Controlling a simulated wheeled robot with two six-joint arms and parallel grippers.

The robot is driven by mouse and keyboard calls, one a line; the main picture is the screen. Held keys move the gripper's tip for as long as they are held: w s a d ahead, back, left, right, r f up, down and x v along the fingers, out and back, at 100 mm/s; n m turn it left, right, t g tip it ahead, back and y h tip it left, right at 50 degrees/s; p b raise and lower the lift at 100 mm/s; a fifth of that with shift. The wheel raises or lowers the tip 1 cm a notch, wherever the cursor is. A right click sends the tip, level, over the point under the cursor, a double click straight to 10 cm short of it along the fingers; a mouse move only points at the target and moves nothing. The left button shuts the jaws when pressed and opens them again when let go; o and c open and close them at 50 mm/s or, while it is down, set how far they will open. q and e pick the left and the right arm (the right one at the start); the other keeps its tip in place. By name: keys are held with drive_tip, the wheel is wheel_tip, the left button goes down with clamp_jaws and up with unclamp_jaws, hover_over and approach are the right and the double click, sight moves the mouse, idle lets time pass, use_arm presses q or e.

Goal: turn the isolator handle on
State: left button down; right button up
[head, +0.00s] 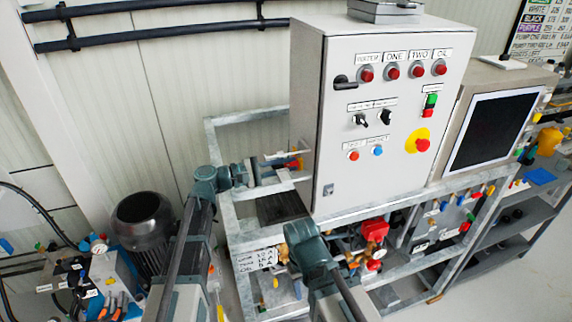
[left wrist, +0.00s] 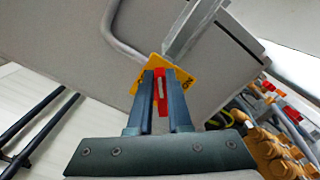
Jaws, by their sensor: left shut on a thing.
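The isolator handle (head: 292,164) is red and sits on a yellow plate on the left side of the grey control cabinet (head: 310,110). In the left wrist view the red handle (left wrist: 159,86) stands between the two fingers of my left gripper (left wrist: 164,76), with the yellow plate (left wrist: 188,76) behind it. The left gripper (head: 286,166) also shows in the head view, shut on the handle. The fingers hide part of the handle and plate, and I cannot read its position marking. My right arm shows at the bottom of the head view, but its gripper does not.
The cabinet front carries red lamps, switches and a red emergency stop button (head: 422,145) on yellow. A dark screen (head: 490,130) stands to its right. A metal frame (head: 240,215) runs below. A grey motor (head: 143,225) stands at lower left.

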use_arm(q)
drive_tip(key=m, duration=0.2)
drive_tip(key=f+m, duration=0.1)
drive_tip(key=shift+s+d+m+b, duration=0.1)
drive_tip(key=shift+s+m+b, duration=0.2)
drive_tip(key=shift+m, duration=0.1)
drive_tip(key=shift+f+m+b, duration=0.15)
drive_tip(key=shift+m+b, duration=0.05)
drive_tip(key=shift+m, duration=0.7)
drive_tip(key=shift+f+m+b, duration=0.15)
drive_tip(key=shift+m, duration=0.75)
drive_tip(key=c, duration=0.8)
unclamp_jaws()
drive_tip(key=shift+c, duration=0.2)
drive_tip(key=v, duration=1.4)
